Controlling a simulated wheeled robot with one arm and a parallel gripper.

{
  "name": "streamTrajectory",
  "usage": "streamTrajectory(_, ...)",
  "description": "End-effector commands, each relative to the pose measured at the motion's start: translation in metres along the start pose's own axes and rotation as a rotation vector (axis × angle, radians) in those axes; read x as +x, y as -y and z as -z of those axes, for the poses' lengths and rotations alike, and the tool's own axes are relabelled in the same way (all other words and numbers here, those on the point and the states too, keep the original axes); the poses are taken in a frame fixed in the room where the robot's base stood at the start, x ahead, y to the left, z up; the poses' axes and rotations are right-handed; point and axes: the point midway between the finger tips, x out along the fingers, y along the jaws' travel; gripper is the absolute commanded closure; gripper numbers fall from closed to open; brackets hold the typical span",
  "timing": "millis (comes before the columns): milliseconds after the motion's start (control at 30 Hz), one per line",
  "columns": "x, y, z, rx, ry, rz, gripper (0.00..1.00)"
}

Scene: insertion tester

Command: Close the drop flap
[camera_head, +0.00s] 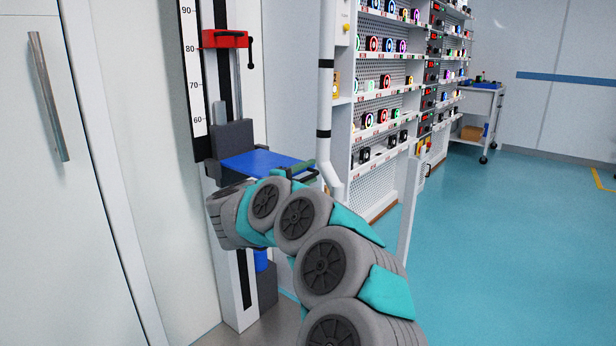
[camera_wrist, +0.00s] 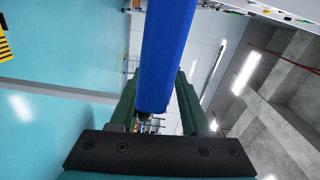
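The drop flap is a blue panel (camera_head: 258,162) on the tall tester column. It lies roughly level, sticking out to the right below a dark grey block (camera_head: 233,138). My gripper (camera_head: 302,172) is at its right, outer end, with green fingers partly hidden behind my arm. In the wrist view, the blue flap (camera_wrist: 166,50) runs down between the two green fingers of my gripper (camera_wrist: 157,75). The fingers stand apart, with a gap showing beside the right one. I cannot tell whether the left finger touches the flap.
A red clamp (camera_head: 225,39) sits higher on the column beside a numbered scale (camera_head: 190,65). A white post (camera_head: 325,110) stands just right of the flap. Shelves (camera_head: 385,90) of small devices are behind. A white door (camera_head: 60,190) is at left. Open floor (camera_head: 510,240) lies right.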

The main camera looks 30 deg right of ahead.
Motion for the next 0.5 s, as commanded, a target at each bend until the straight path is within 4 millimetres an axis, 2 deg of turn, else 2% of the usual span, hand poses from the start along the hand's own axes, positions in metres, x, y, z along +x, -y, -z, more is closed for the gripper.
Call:
streamTrajectory(367, -0.001, -0.003, 0.000, -0.002, 0.000, -0.004, 0.55)
streamTrajectory(500, -0.012, -0.004, -0.001, -0.002, 0.002, -0.005, 0.55)
